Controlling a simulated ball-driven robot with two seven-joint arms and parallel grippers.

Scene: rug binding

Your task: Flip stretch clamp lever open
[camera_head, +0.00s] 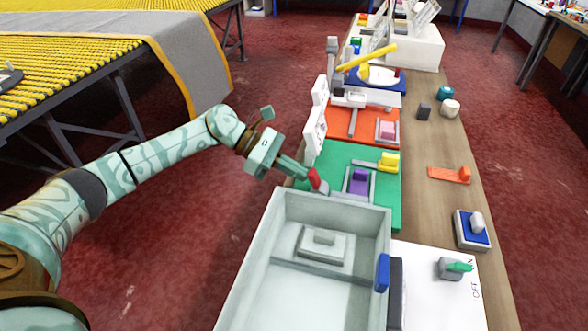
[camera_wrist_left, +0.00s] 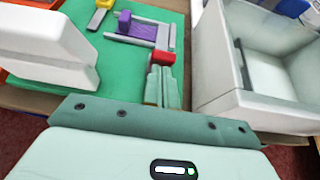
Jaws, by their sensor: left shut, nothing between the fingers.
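A clamp on the green mat (camera_head: 383,212) has a grey frame (camera_head: 372,187) around a purple block (camera_head: 358,181). A red-tipped piece, which looks like its lever (camera_head: 314,178), lies at the frame's near left end. The red tip (camera_wrist_left: 164,57) and purple block (camera_wrist_left: 136,27) also show in the left wrist view. My left gripper (camera_head: 304,173) is shut and empty, its fingertips (camera_wrist_left: 162,72) right at the red tip. I cannot tell whether they touch it. My right gripper is out of view.
A pale open bin (camera_head: 383,240) stands close in front of the clamp and rises beside my fingers in the wrist view. A yellow block (camera_head: 389,162) sits behind the clamp. White upright panels (camera_head: 315,118) stand behind and left. The bench's right side has bare wood.

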